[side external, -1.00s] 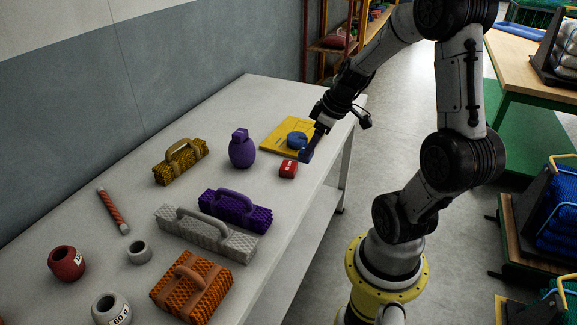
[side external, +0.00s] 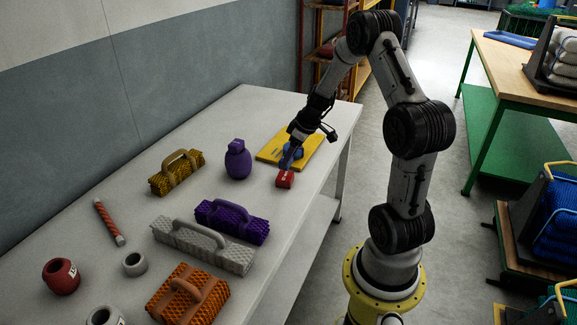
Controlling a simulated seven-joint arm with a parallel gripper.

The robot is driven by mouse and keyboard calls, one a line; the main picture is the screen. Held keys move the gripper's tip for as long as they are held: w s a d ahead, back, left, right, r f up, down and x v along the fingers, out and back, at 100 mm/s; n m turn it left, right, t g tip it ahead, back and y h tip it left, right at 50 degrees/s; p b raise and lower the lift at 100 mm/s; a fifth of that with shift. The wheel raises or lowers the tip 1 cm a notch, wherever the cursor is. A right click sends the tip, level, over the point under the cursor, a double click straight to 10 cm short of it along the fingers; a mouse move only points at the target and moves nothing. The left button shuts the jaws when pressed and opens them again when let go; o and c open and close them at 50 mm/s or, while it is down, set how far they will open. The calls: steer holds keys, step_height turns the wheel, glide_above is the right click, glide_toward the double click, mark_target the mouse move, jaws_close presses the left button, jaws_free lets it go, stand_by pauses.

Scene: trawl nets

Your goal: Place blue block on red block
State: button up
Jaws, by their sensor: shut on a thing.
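The red block (side external: 285,180) stands on the white table near its right edge, with small pale markings on its front. My gripper (side external: 288,159) points down just above and behind the red block in the picture. It is shut on the small dark blue block (side external: 286,163), which is partly hidden by the fingers. The blue block's lower end appears at the red block's top edge; I cannot tell whether they touch.
A purple jug-like object (side external: 238,162) stands left. Handled brushes, a striped rod (side external: 109,222) and ring-shaped weights fill the table's front. Table space left of the red block is clear.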

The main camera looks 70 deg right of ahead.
mark_target(291, 160)
steer(key=shift+w+d+f, duration=0.25)
steer(key=shift+w+f, duration=0.1)
steer(key=shift+f, duration=1.7)
steer(key=shift+f, duration=0.2)
steer(key=o, duration=1.3)
steer(key=shift+o, duration=0.2)
steer(key=shift+r, duration=0.1)
